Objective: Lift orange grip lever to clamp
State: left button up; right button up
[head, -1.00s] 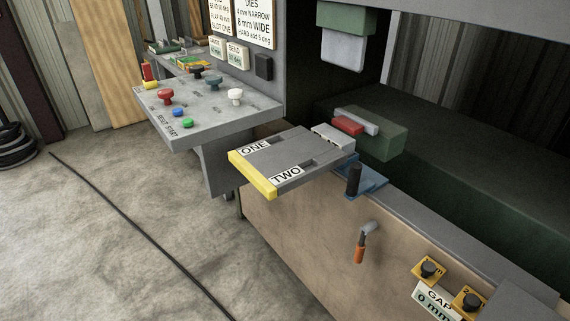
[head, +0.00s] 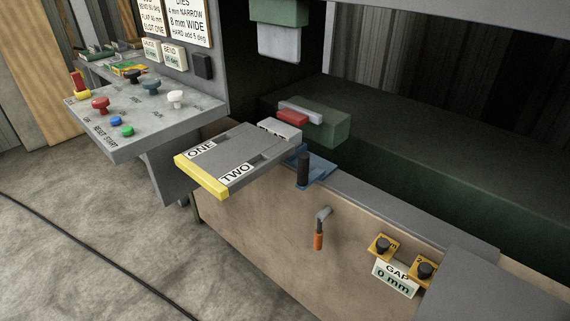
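The orange grip lever (head: 318,238) is on the front face of the tan machine body (head: 262,232). Its orange grip hangs down from a grey pivot end, below the blue plate (head: 322,169) with the black upright knob (head: 303,169). Nothing touches the lever. Neither of my grippers is in view.
The grey slotted plate marked ONE and TWO, with a yellow front edge (head: 200,177), juts out left of the lever. A control panel (head: 140,133) with coloured knobs is further left. Yellow-mounted black knobs (head: 383,243) and a GAP 0 mm sign (head: 396,279) are at right.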

aim_at(322, 215)
jog(key=i+j, duration=0.2)
jog(key=i+j+z, duration=0.3)
jog(key=j+z, duration=0.25)
jog(key=j, duration=0.25)
jog(key=i+j+z, duration=0.1)
jog(key=j+z, duration=0.2)
jog(key=j, duration=0.15)
